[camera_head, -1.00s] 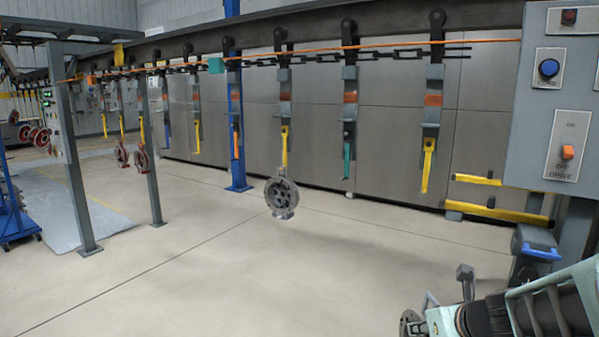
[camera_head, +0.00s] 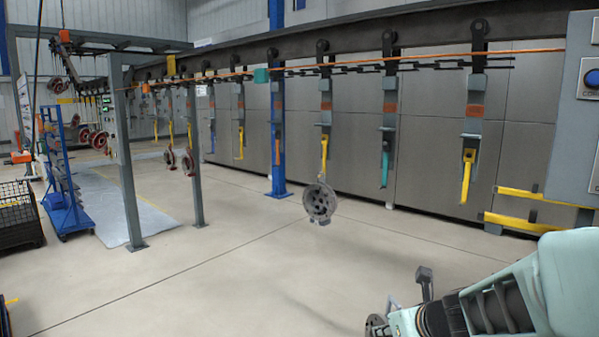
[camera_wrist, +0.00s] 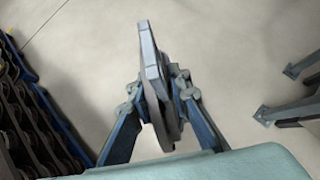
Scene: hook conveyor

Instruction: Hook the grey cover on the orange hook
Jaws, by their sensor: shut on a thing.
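My gripper (camera_wrist: 160,92) is shut on a grey cover (camera_wrist: 149,58), seen nearly edge-on between the two fingers in the wrist view. In the head view my arm reaches in at the lower right, and only a small part of the held cover (camera_head: 376,326) shows at the bottom edge. The orange hook (camera_head: 277,151) hangs from the overhead conveyor in front of a blue column, well beyond and left of my gripper. It looks empty. Another grey round cover (camera_head: 320,203) hangs on a yellow hook just right of it.
A teal hook (camera_head: 385,166) and a yellow hook (camera_head: 467,175) hang empty further right. Grey posts (camera_head: 126,165) stand left. A blue rack (camera_head: 62,180) and a dark crate (camera_head: 18,212) are at far left. The floor (camera_head: 240,270) ahead is clear.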

